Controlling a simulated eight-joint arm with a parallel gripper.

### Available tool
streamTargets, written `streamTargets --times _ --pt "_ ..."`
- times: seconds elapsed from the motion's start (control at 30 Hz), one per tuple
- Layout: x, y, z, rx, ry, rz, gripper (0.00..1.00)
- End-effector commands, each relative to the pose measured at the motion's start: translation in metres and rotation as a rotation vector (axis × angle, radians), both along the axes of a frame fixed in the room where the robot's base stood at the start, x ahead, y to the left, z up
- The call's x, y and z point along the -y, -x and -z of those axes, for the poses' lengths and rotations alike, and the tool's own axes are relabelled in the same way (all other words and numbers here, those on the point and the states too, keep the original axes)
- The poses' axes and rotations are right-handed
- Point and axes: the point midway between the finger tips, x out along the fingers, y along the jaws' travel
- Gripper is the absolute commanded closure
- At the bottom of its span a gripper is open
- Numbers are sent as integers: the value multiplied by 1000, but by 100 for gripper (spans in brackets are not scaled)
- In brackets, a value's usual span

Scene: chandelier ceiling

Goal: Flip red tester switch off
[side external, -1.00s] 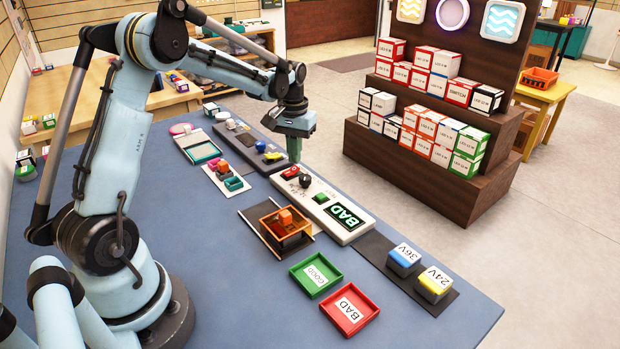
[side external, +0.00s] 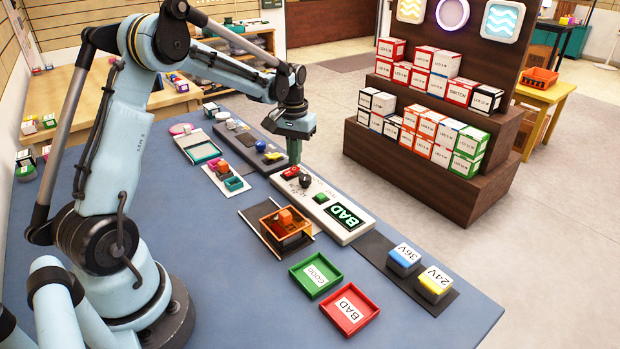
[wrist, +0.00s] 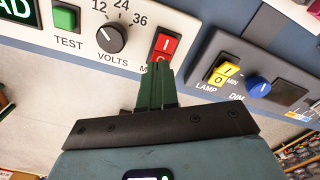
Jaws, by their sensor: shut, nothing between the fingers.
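The red tester switch (wrist: 166,45) is a rocker marked I and O in a black frame on the white tester. It also shows in the side external view (side external: 289,173). My gripper (wrist: 158,67) is shut and empty, its green fingertips at the O end of the rocker. In the side view my gripper (side external: 294,163) points down at the switch. I cannot tell whether the tips touch it or which end is pressed in. The label beside the switch is partly hidden by the fingers. The tester's display (side external: 345,215) reads BAD in lit green.
A black volts knob (wrist: 112,37) and a green TEST button (wrist: 65,18) sit beside the switch. A grey lamp panel with a yellow switch (wrist: 223,76) and blue dial (wrist: 258,86) is close by. An orange crate (side external: 284,228) and green (side external: 315,274) and red (side external: 350,309) trays stand nearer.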

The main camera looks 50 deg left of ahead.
Motion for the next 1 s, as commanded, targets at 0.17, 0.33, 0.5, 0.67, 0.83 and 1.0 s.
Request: streamTargets --times 0.17,0.33,0.5,0.67,0.83,1.0 --pt "0 0 3 0 0 0 100" --pt "0 0 5 0 0 0 100" --pt "0 0 7 0 0 0 100" --pt "0 0 10 0 0 0 100" --pt "0 0 12 0 0 0 100" --pt "0 0 14 0 0 0 100"
